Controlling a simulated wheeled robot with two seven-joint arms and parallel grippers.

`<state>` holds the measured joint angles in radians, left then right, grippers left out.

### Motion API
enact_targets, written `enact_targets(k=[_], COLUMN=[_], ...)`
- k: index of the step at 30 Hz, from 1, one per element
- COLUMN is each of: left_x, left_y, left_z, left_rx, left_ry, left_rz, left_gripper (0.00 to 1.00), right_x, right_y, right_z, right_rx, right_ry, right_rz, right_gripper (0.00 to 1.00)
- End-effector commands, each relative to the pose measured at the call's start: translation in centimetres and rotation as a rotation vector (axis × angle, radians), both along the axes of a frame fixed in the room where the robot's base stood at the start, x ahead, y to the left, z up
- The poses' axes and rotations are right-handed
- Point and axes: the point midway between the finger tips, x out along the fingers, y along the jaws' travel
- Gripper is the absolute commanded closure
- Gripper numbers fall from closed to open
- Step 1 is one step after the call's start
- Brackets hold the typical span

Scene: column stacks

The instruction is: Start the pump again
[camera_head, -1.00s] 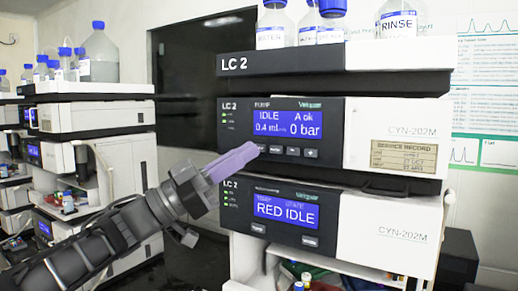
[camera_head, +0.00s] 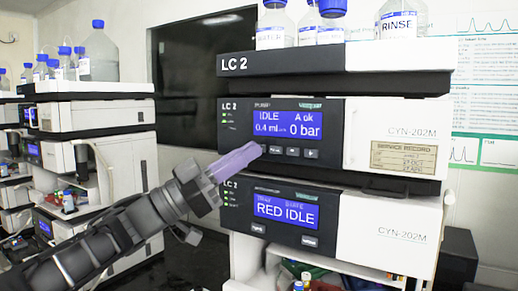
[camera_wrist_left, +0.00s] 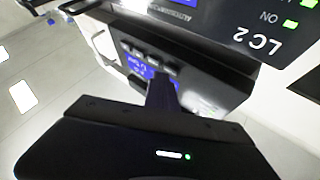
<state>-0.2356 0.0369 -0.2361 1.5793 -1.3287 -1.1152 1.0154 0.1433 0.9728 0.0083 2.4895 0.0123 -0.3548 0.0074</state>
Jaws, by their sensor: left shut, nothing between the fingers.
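The pump (camera_head: 370,130) is the middle unit of the LC 2 stack. Its blue display (camera_head: 287,124) reads IDLE, 0.4 ml, A ok and 0 bar. A row of small dark buttons (camera_head: 292,152) runs below the display. My left gripper (camera_head: 257,149) is shut and empty, its pale purple fingers pointing at the left end of that row and covering the leftmost button. I cannot tell whether the tip touches it. In the left wrist view the dark fingers (camera_wrist_left: 163,95) point at a button row on a unit seen upside down. My right gripper is not in view.
Below the pump, another unit's display (camera_head: 286,210) reads RED IDLE, with two buttons under it. Bottles, one a RINSE bottle (camera_head: 402,22), stand on the top tray (camera_head: 400,85). A second instrument stack (camera_head: 90,120) stands at left. Coloured vials sit below.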

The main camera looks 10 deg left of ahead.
Motion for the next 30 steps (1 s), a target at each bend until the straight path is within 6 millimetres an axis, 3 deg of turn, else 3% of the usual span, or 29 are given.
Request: enact_targets(k=[30], left_x=[0.62], left_y=[-0.25], left_z=[-0.03], left_rx=[0.0], left_ry=[0.0], left_rz=[0.0], left_gripper=[1.0], right_x=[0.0], right_y=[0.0], right_z=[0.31], right_rx=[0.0], right_ry=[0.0], right_rz=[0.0], right_gripper=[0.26])
